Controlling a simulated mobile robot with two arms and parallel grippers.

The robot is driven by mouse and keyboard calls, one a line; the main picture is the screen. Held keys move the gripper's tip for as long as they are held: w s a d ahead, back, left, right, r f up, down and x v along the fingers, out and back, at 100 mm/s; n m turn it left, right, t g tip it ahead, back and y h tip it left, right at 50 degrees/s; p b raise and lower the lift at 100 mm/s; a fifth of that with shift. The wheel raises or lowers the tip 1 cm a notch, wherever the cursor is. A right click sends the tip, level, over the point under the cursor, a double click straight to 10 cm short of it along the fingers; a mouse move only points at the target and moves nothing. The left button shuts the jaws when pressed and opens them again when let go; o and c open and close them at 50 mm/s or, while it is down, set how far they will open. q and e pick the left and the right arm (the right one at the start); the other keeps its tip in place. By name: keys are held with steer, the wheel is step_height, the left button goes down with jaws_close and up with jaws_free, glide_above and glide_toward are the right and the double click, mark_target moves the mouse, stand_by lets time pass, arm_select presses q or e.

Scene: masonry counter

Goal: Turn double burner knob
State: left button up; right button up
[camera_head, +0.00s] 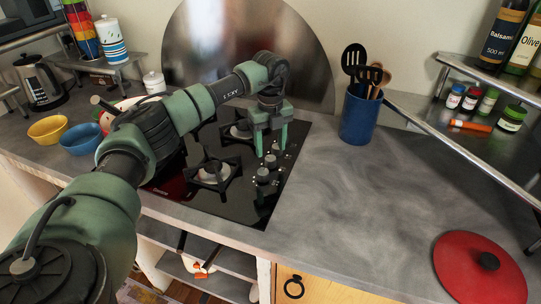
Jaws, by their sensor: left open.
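The black glass cooktop (247,203) is set into the grey counter, with several dark knobs along its right side. One knob (270,161) is just below my left gripper's fingertips, and another knob (263,175) is nearer the front. I cannot tell which one is the double burner knob. My left gripper (271,153) points down over the far part of the knob row, its two green fingers apart with a gap between them. Whether a fingertip touches a knob is not clear. My left arm hides the left part of the cooktop. My right gripper is not in view.
A front burner (213,173) with a black grate lies left of the knobs. A blue utensil holder (359,117) stands right of the cooktop. A red lid (480,270) lies at the lower right. The counter between is clear. A metal shelf (450,125) stands at right.

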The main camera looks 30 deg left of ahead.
mark_target(270, 158)
arm_select(q)
steer(key=shift+r, duration=1.9)
